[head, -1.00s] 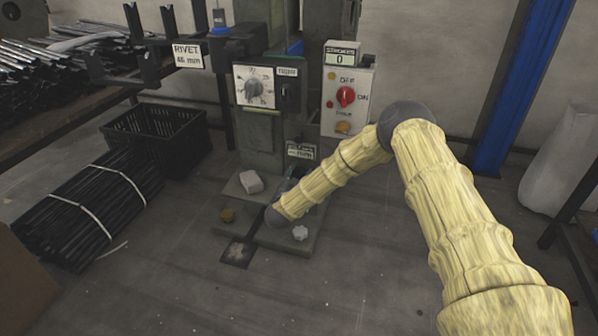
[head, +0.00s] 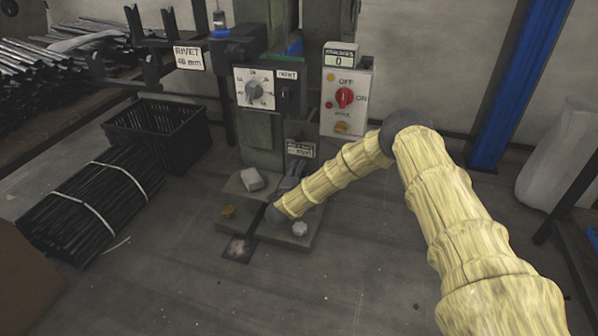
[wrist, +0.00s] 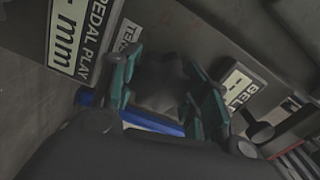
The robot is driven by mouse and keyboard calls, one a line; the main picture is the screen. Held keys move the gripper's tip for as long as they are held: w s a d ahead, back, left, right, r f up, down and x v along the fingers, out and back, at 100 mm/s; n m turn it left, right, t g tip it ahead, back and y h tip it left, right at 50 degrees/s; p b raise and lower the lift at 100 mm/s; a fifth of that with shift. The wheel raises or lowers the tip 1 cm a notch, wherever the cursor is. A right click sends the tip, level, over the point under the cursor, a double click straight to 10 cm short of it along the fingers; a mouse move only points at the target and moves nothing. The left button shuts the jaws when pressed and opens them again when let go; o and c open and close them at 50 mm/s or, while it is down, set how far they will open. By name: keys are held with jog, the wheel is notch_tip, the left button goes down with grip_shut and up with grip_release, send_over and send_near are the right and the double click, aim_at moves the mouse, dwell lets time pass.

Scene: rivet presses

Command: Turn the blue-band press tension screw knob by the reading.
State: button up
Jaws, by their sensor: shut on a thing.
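The tension screw knob (wrist: 163,80) is a dark, lobed shape between the fingers in the wrist view. My gripper (wrist: 168,92) has its teal-padded fingers on both sides of it and is shut on it. A plate beside it shows the letters "TEN" (wrist: 128,42), partly hidden by a finger. A blue strip (wrist: 150,122) shows behind the fingers. In the head view the press (head: 262,150) stands at centre, with a white dial (head: 254,89) and a "RIVET 40 mm" sign (head: 188,58).
A "PEDAL PLAY" display (wrist: 75,35) and a "BEL" display (wrist: 240,88) show dashes. A switch panel (head: 346,112) with a red knob stands right of the press; its strokes counter (head: 340,60) reads 0. A black crate (head: 150,105) and tied rods (head: 90,205) lie left.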

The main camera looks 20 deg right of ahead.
jog(key=m, duration=0.4)
jog(key=shift+f+m, duration=0.15)
jog(key=shift+m, duration=0.15)
jog(key=shift+m+b, duration=0.5)
jog(key=shift+m, duration=1.3)
jog(key=o, duration=1)
jog(key=shift+s+a, duration=0.1)
jog(key=v, duration=1.1)
jog(key=shift+s+a, duration=0.25)
jog(key=shift+s, duration=0.05)
